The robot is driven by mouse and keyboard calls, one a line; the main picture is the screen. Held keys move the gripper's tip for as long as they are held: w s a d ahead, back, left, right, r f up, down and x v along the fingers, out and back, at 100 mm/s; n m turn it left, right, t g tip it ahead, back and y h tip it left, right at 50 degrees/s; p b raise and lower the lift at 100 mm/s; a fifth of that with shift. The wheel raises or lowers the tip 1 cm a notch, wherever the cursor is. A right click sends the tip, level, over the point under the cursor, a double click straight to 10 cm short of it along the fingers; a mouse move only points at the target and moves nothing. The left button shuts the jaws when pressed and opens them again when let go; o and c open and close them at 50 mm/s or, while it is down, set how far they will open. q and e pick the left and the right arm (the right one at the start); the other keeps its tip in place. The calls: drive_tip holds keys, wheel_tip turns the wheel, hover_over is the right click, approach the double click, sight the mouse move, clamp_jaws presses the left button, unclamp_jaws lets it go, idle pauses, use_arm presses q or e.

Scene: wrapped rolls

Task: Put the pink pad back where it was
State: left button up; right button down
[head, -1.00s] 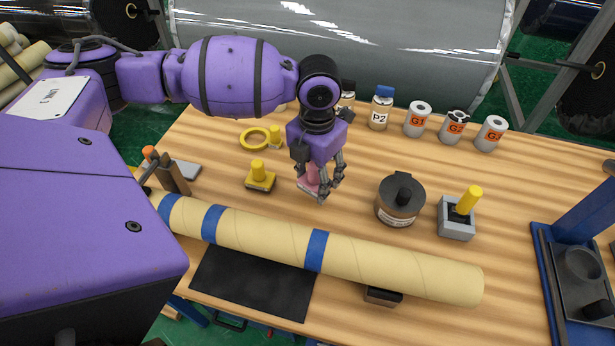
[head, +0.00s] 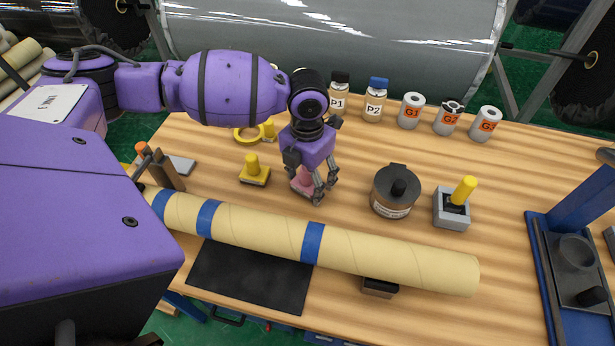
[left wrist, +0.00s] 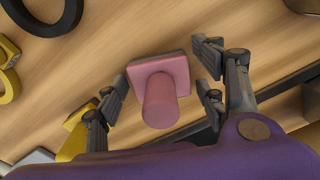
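The pink pad (head: 301,187) has a square base and a round pink handle. It is at the middle of the table, behind the long cardboard tube. My left gripper (head: 320,197) is low over it, pointing down. In the left wrist view the pink pad (left wrist: 160,90) is between the spread fingers of my left gripper (left wrist: 163,100), handle toward the camera. Gaps show on both sides, so the fingers look open and not pressed on it. The base seems to be at or near the table top; exact contact cannot be told. My right gripper is not in view.
A yellow-handled pad (head: 253,173) stands to the left. The tube (head: 390,262) with blue bands lies in front, over a black mat (head: 250,278). A dark round tin (head: 395,195) and a grey box with a yellow handle (head: 453,207) stand right. Bottles and cans line the back.

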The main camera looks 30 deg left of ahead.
use_arm(q)
drive_tip(key=shift+r, duration=0.15)
wheel_tip(320, 180, up, 12)
drive_tip(key=shift+r, duration=0.1)
idle(0.6)
